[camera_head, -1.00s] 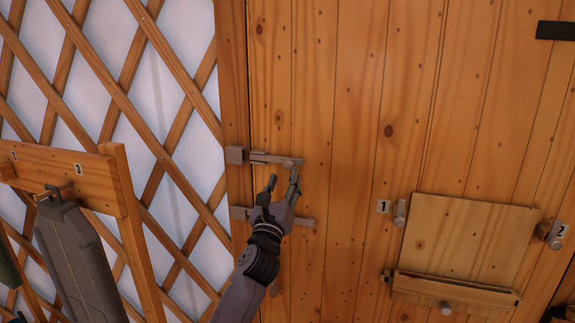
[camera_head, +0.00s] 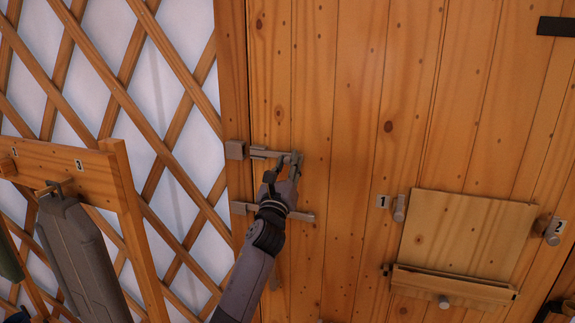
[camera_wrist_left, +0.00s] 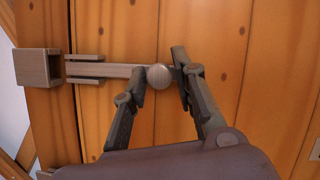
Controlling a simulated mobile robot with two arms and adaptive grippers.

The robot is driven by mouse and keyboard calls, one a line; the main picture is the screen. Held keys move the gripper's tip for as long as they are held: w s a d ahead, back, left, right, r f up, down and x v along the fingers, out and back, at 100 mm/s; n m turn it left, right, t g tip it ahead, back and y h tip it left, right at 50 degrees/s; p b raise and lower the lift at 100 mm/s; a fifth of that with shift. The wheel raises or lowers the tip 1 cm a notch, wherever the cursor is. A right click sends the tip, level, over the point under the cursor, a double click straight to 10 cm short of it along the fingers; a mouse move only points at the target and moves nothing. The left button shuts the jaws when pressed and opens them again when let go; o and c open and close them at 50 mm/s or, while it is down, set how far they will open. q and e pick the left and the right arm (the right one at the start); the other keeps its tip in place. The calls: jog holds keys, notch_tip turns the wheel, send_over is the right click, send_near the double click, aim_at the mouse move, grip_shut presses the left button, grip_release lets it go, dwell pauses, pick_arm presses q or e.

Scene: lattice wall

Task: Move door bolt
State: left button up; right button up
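The door bolt (camera_head: 266,153) is a grey metal bar with a round knob, mounted near the left edge of the wooden door. In the left wrist view the bar (camera_wrist_left: 125,71) runs left from the knob (camera_wrist_left: 158,77) to a pair of guide plates. A square catch box (camera_wrist_left: 37,68) is on the frame at left; it also shows in the head view (camera_head: 235,150). My left gripper (camera_head: 283,166) is open, with one finger on each side of the knob (camera_wrist_left: 160,72). The gaps to the knob are small; firm contact cannot be told. My right gripper is out of view.
A grey handle bar (camera_head: 300,215) lies below the bolt, close to my left wrist. A wooden panel (camera_head: 465,240) with pegs is on the door at right. A wooden rack (camera_head: 75,170) with a hanging grey case (camera_head: 80,260) stands at left by the lattice wall.

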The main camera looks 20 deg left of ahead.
aim_at(274, 157)
pick_arm(q)
grip_shut()
dwell(0.3)
jog(key=a, duration=0.5)
jog(key=shift+w+p, duration=0.1)
jog(key=shift+p, duration=0.25)
jog(key=shift+d, duration=0.1)
grip_release()
jog(key=o, duration=0.5)
jog(key=shift+a, duration=0.25)
jog(key=shift+c, duration=0.2)
jog(key=shift+d, duration=0.15)
